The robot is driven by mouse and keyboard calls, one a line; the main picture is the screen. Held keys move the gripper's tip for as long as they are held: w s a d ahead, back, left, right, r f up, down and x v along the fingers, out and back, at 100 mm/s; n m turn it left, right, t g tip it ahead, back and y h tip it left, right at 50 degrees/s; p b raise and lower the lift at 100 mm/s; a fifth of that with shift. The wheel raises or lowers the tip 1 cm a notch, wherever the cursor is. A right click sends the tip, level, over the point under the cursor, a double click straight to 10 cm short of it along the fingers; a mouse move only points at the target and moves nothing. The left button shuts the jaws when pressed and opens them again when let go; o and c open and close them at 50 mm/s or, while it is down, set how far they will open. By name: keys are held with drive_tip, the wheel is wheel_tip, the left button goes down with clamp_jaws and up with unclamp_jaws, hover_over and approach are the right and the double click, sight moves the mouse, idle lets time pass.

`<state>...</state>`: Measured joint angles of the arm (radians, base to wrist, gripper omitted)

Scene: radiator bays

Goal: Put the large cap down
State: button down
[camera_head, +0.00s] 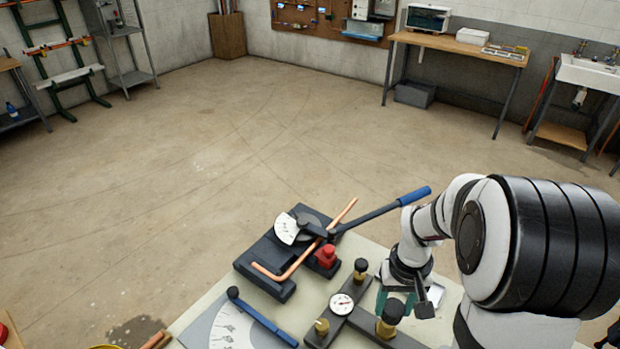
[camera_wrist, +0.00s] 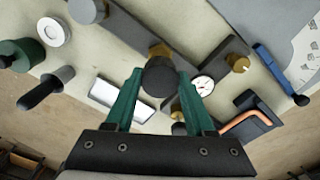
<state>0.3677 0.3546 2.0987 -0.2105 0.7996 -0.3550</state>
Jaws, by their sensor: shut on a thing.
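The large cap (camera_wrist: 160,78) is a dark round knob held between the green fingers of my gripper (camera_wrist: 158,82) in the wrist view. In the head view the dark cap (camera_head: 393,311) is at the front of my gripper (camera_head: 396,302), over a brass fitting (camera_head: 385,329) on the dark manifold bar. Some brass (camera_wrist: 160,48) shows just beyond the cap in the wrist view. I cannot tell whether the cap touches the fitting or hangs just above it.
A gauge (camera_head: 341,303), a smaller capped brass fitting (camera_head: 360,268) and another brass fitting (camera_head: 321,327) stand close by. The pipe bender (camera_head: 265,263) holds a copper pipe. A white tray (camera_wrist: 108,93) and a green cylinder (camera_wrist: 20,55) lie on the wrist view's left.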

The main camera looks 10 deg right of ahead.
drive_tip(key=w+d, duration=1.1)
drive_tip(key=f, duration=0.6)
drive_tip(key=w+f, duration=0.1)
drive_tip(key=f, duration=0.2)
drive_tip(key=shift+d+f, duration=0.1)
drive_tip(key=shift+f, duration=0.2)
drive_tip(key=shift+f, duration=0.1)
drive_tip(key=shift+c, duration=1.3)
unclamp_jaws()
